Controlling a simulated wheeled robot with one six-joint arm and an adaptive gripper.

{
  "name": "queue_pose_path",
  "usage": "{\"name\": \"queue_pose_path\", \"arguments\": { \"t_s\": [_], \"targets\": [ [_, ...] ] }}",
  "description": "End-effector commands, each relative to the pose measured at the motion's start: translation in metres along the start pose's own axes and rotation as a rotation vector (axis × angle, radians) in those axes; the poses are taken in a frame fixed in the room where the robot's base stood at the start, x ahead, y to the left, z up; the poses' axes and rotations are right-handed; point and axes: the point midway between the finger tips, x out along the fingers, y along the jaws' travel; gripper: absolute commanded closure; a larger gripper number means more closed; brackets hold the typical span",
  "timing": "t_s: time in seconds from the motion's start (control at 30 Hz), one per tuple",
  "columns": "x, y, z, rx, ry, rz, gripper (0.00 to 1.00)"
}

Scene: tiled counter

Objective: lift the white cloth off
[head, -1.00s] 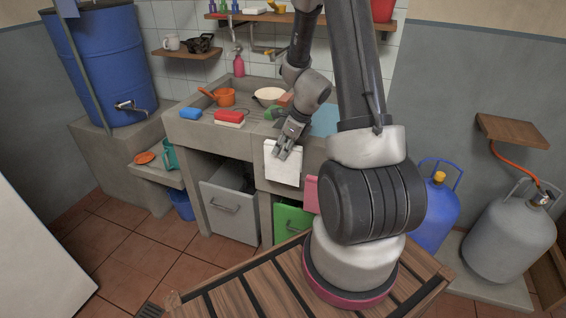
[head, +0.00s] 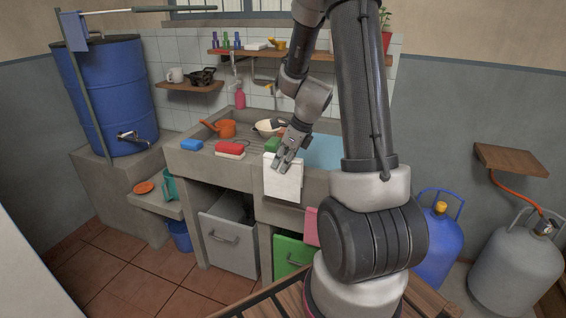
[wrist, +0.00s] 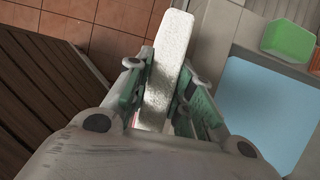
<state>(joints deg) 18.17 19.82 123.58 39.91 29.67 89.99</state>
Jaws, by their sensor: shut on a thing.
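The white cloth (head: 283,184) hangs down in front of the grey sink counter's front edge, below the basin, in the head view. My gripper (head: 281,165) is above it with its fingers at the cloth's top. In the wrist view the cloth (wrist: 166,62) is a thick white strip between the two green-padded fingers of my gripper (wrist: 160,92), which are shut on it. The floor shows past one side of the strip and the counter past the other. I cannot tell whether the cloth still touches the counter edge.
A green block (wrist: 287,40) sits near the light blue basin area (wrist: 262,100). A grey drawer (head: 228,245) and green drawer (head: 291,255) are below.

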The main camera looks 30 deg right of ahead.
Motion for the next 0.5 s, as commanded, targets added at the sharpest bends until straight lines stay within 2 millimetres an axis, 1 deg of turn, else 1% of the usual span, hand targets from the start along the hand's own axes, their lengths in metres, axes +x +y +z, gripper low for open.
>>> {"name": "queue_pose_path", "arguments": {
  "t_s": [0.17,0.27,0.5],
  "targets": [
    [0.000,0.000,0.000,0.000,0.000,0.000,1.00],
    [-0.001,0.004,-0.002,0.000,-0.001,0.000,1.00],
    [-0.007,0.024,-0.016,0.000,-0.001,-0.001,1.00]
  ]
}}
